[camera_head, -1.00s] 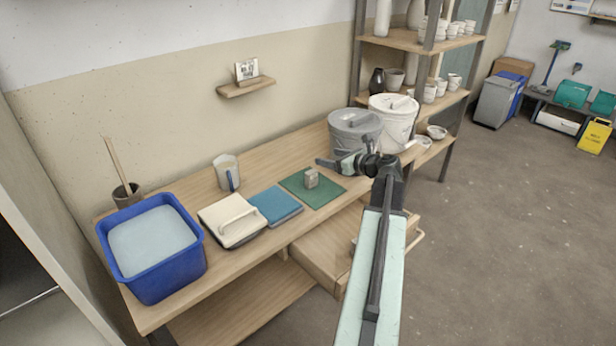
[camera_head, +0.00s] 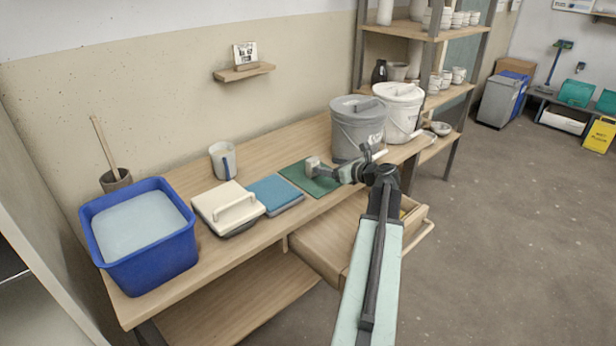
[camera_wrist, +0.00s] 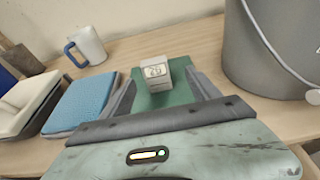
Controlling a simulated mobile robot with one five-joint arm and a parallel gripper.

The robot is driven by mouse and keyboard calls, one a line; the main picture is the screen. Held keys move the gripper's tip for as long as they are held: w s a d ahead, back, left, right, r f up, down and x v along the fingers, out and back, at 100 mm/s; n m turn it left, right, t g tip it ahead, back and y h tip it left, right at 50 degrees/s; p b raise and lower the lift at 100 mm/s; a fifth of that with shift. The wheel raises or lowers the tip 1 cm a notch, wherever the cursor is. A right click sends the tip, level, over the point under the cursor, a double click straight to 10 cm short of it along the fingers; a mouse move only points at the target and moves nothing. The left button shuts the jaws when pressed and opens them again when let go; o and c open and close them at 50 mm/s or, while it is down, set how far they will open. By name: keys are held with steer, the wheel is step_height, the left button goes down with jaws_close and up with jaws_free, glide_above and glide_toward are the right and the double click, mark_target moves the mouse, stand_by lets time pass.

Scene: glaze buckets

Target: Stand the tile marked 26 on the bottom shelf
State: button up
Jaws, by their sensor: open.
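A small pale block-like tile (camera_head: 311,162) stands on the green mat (camera_head: 297,176) on the workbench. The rack's lowest visible shelf (camera_head: 428,156) holds bowls at the bench's right end.
A grey bucket (camera_head: 352,128) and a white bucket (camera_head: 398,108) stand close behind and right of my gripper. A blue sponge (camera_head: 275,194), a lidded box (camera_head: 226,207), a mug (camera_head: 223,161) and a blue tub (camera_head: 142,245) stand leftward. An open drawer (camera_head: 325,240) juts out below.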

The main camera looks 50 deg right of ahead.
mark_target(315, 164)
steer(key=x, duration=0.2)
steer(key=shift+w+f+b, duration=0.1)
steer(key=shift+w+b, duration=0.25)
steer(key=shift+b, duration=0.05)
steer(key=x, duration=0.1)
steer(key=b+x, duration=0.1)
steer(key=x, duration=0.3)
steer(key=shift+w+a, duration=0.15)
steer(key=shift+a, duration=0.25)
steer(key=shift+c, duration=0.3)
jaws_close()
